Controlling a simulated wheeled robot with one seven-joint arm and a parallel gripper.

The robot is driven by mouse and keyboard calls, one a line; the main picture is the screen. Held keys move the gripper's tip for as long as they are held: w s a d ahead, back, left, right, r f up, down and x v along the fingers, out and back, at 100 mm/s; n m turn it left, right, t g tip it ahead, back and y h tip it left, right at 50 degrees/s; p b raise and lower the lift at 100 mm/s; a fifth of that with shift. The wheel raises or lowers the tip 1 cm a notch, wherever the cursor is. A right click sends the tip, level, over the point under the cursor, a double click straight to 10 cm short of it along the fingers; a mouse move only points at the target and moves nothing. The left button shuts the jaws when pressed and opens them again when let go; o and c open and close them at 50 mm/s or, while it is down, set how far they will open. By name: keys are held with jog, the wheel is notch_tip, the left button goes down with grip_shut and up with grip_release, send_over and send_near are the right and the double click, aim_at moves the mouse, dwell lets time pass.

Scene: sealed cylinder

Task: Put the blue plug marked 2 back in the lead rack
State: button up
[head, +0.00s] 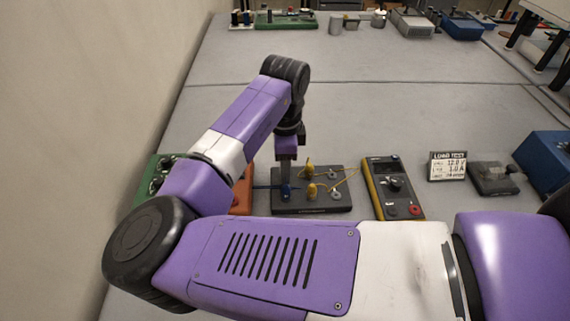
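A blue plug (286,191) stands at the left of a dark block (318,207) on the bench. A dark blue lead (263,187) runs from near it to the left. I cannot read a number on the plug. My gripper (286,179) points straight down with its fingertips at the top of the blue plug. The view is too small to show whether the fingers are apart or closed on it. I cannot tell which thing is the lead rack; much of the left front is hidden behind my arm.
Two yellow plugs (311,190) with yellow leads sit on the block's right part. A yellow-edged meter (392,187) lies to the right, then a small sign (447,166). A green unit (158,172) is at the left.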

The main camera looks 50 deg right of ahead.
notch_tip(320, 180, up, 8)
jog(key=shift+f+b, duration=0.1)
jog(key=shift+b, duration=0.35)
dwell(0.8)
